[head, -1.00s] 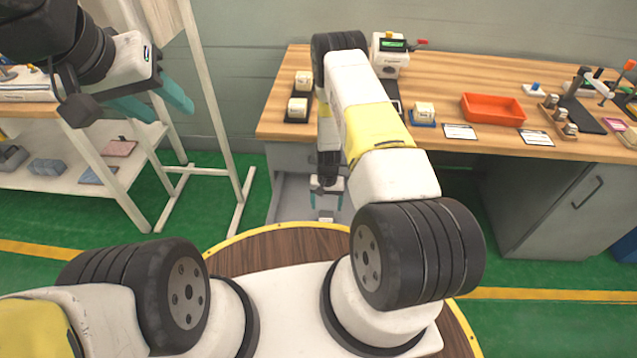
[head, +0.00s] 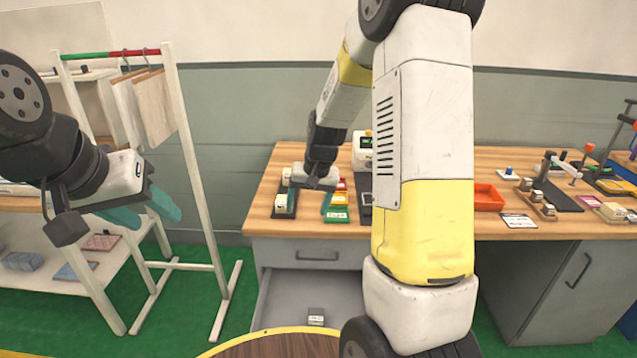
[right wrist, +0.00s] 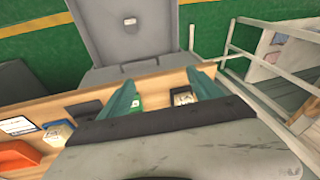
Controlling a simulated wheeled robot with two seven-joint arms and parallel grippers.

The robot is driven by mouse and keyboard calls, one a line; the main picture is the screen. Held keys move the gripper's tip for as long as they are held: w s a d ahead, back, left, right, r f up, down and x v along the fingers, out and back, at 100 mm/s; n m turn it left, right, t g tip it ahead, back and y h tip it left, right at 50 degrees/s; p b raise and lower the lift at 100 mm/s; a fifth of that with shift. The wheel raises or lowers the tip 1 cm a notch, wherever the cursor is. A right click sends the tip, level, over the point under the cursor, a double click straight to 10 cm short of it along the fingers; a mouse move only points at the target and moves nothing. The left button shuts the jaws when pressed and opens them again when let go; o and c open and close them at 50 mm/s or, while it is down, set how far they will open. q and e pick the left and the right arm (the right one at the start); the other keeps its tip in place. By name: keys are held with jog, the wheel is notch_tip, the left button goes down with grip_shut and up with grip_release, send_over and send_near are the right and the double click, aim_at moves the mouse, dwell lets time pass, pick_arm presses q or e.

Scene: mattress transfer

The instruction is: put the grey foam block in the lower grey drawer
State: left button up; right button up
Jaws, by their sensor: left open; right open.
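A small grey block with a pale top (head: 316,316) lies on the floor of the open lower grey drawer (head: 285,300); I take it to be the foam block. The block (right wrist: 130,22) and the drawer (right wrist: 100,35) also show at the top of the right wrist view. My right gripper (head: 309,208) is open and empty, over the left part of the worktop, behind and above the drawer. Its spread teal fingers (right wrist: 165,92) show in the right wrist view. My left gripper (head: 150,214) is open and empty at the left, away from the drawer.
The upper drawer (head: 300,254) is shut above the open one. On the wooden worktop (head: 262,215) stand pale blocks on a dark tray (head: 283,213), coloured pieces and an orange tray (head: 488,197). A white rack (head: 196,180) and shelf (head: 45,238) stand left.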

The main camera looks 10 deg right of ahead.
jog(key=s+r+n+t, duration=0.1)
jog(key=s+r+t, duration=0.1)
jog(key=s+r, duration=1.4)
jog(key=s, duration=0.2)
jog(key=s+r+n+t, duration=0.1)
jog(key=s+r, duration=0.2)
jog(key=s, duration=0.3)
jog(key=shift+a+r+n+y, duration=0.2)
jog(key=shift+r+n+y, duration=0.1)
jog(key=shift+r, duration=0.1)
jog(key=shift+s, duration=0.1)
